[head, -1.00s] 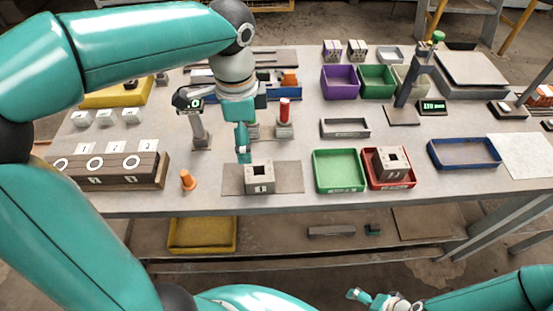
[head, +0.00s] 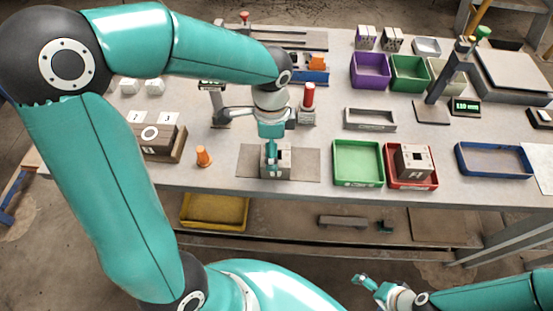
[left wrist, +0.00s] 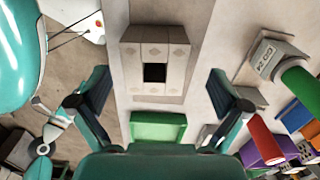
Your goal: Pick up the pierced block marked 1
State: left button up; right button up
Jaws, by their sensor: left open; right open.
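A grey pierced block (head: 284,164) sits on a flat mat (head: 305,165) near the bench's front edge. Its front mark is partly covered and too small to read surely. In the left wrist view the block (left wrist: 155,48) shows its square hole and lies between the lines of my fingers. My left gripper (head: 272,158) is over this block, open and empty; its fingers (left wrist: 157,84) are spread wide. A second pierced block (head: 412,161) stands in the red tray (head: 391,178). My right gripper (head: 368,291) is open and empty, low in front of the bench.
Behind are a red cylinder (head: 309,96) on a stand and a grey tray (head: 370,119). A blue tray (head: 493,159) is at the right.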

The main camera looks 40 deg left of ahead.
pick_arm(q)
jog(key=f, duration=0.3)
jog(key=d+f, duration=0.1)
jog(key=f, duration=0.1)
jog(key=shift+r, duration=0.1)
jog(key=shift+c, duration=0.3)
jog(key=c, duration=1.3)
jog(key=shift+c, duration=0.5)
jog(key=shift+r, duration=0.1)
